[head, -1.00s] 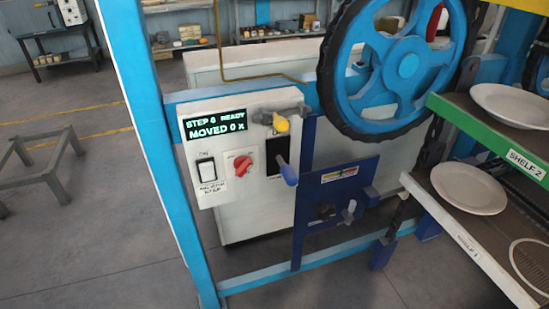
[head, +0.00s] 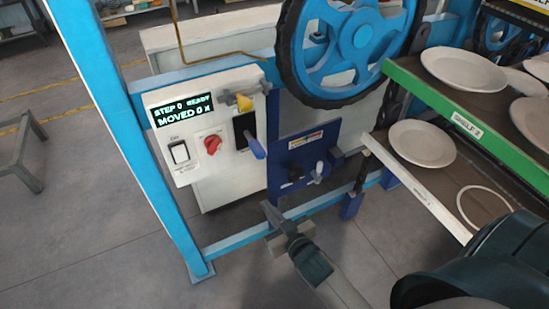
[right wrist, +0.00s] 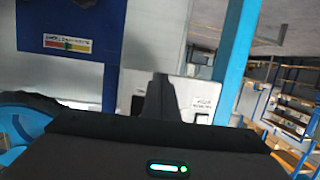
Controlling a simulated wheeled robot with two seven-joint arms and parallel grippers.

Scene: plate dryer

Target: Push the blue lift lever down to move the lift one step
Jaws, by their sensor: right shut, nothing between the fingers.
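My right gripper (head: 270,212) is shut and empty, in front of the frame's lower blue bar. In the picture it is below the lever and apart from it. Its fingers also show in the right wrist view (right wrist: 163,98), pointing towards the white panel. The display (head: 182,109) reads STEP 0 READY, MOVED 0. My left gripper is out of view.
A dark blue plate (head: 303,150) stands just right. A large blue handwheel (head: 358,38) is above. Shelves with white plates (head: 422,143) stand at right.

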